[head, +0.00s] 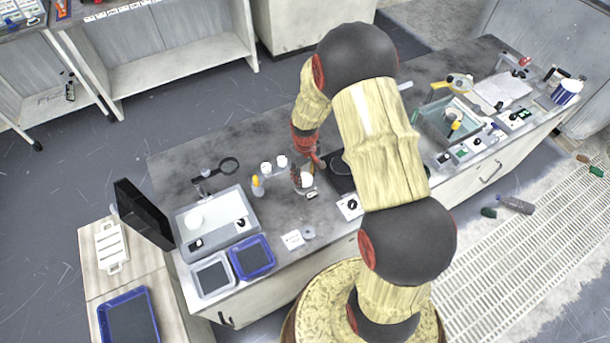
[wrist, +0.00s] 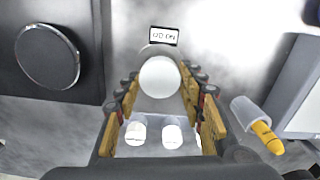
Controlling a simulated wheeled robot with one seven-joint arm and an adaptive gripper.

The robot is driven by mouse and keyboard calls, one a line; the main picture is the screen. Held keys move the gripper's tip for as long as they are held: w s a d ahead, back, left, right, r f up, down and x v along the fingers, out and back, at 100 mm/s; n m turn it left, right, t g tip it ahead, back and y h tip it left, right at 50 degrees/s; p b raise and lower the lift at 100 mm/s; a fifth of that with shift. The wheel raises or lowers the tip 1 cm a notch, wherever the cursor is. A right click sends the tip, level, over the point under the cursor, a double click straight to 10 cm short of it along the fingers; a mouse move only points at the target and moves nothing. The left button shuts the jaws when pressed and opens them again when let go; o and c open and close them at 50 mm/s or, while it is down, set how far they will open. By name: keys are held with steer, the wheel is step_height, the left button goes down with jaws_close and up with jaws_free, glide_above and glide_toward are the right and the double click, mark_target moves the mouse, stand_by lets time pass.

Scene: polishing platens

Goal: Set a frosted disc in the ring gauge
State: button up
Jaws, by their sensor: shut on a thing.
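A round white frosted disc (wrist: 160,77) lies between the tips of my gripper (wrist: 161,88) in the wrist view. The yellow-padded fingers stand on both sides of it, shut on it. A pale translucent rim shows around and behind the disc; I cannot tell what it belongs to. In the head view my red gripper (head: 308,154) is over the middle of the bench, just above the white disc (head: 307,180). A small grey ring (head: 308,232), possibly the ring gauge, lies near the bench's front edge; it does not show in the wrist view.
Two white caps (head: 266,168) stand left of my gripper. A yellow-tipped dropper bottle (head: 257,186) is close by. A dark platen (wrist: 50,55) is on the other side. A small label (wrist: 164,36) lies beyond the disc.

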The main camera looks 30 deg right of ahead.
steer(key=shift+f+b, duration=0.35)
steer(key=shift+f, duration=0.55)
stand_by(1.4)
steer(key=o, duration=1.2)
steer(key=shift+o, duration=0.5)
step_height(320, 180, up, 12)
stand_by(0.3)
